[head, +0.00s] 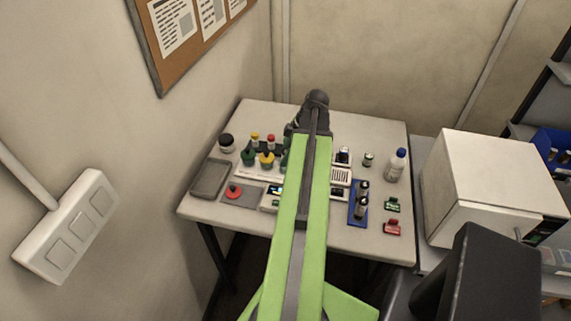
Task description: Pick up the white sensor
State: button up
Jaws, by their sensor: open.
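A small white box with dark lines on its face (341,175) lies on the table just right of my green arm; it looks like the white sensor, but it is too small to be sure. My arm covers its left side. My gripper (312,118) is the dark end of the arm, above the far middle part of the table, beyond the white box. Its jaws are open and nothing shows held in them. The fingertips are hard to make out, and the arm hides the table's middle strip.
A white box-shaped appliance (490,185) stands right.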

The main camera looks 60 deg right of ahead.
grip_shut()
jog(key=shift+r, duration=0.15)
